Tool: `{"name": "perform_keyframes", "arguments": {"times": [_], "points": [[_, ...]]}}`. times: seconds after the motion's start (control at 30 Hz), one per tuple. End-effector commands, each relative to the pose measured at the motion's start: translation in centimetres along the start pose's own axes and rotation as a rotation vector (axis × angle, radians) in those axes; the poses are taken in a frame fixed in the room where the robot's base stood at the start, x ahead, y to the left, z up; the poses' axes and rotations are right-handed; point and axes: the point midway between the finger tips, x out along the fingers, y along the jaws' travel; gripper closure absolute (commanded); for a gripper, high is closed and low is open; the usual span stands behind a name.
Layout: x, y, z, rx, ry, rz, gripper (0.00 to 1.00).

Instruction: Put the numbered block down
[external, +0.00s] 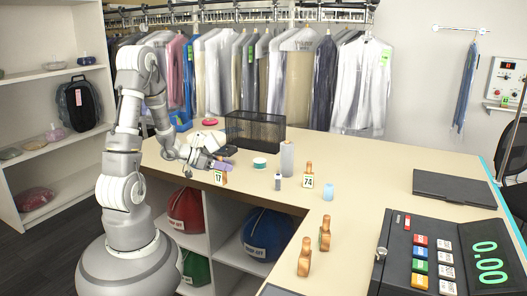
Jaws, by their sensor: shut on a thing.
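The block looks upright. I cannot tell whether its base touches the counter or hangs slightly above it. A second numbered block (308,176), with a card reading 74, stands on the counter to the right, apart from my gripper.
A grey bottle (287,158), a small vial (278,182), a teal-edged roll (260,163) and a blue bottle (327,192) stand near. Two wooden pieces (304,258) (325,233) are in front. A black mesh basket (254,132) and a till (445,258) flank free counter.

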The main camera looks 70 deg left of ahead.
Motion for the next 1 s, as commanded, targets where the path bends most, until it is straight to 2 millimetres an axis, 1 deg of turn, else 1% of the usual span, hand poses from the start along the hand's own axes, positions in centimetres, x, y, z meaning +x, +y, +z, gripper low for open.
{"name": "perform_keyframes", "arguments": {"times": [0.03, 0.1, 0.5, 0.8, 0.87, 0.93, 1.0], "points": [[0.4, 0.0, 0.9, 0.013, 0.001, 0.002, 1.0], [0.3, 0.2, 1.1, 0.015, -0.001, 0.004, 1.0], [-1.3, 1.2, 1.1, 0.007, 0.001, 0.0, 1.0], [-1.7, 1.4, 0.8, 0.001, 0.002, -0.001, 1.0], [-1.8, 1.4, 0.6, 0.002, 0.002, -0.002, 1.0], [-2.0, 1.4, 0.0, 0.004, 0.003, -0.001, 1.0], [-2.5, 1.4, -1.3, 0.008, 0.005, -0.003, 1.0]]}}
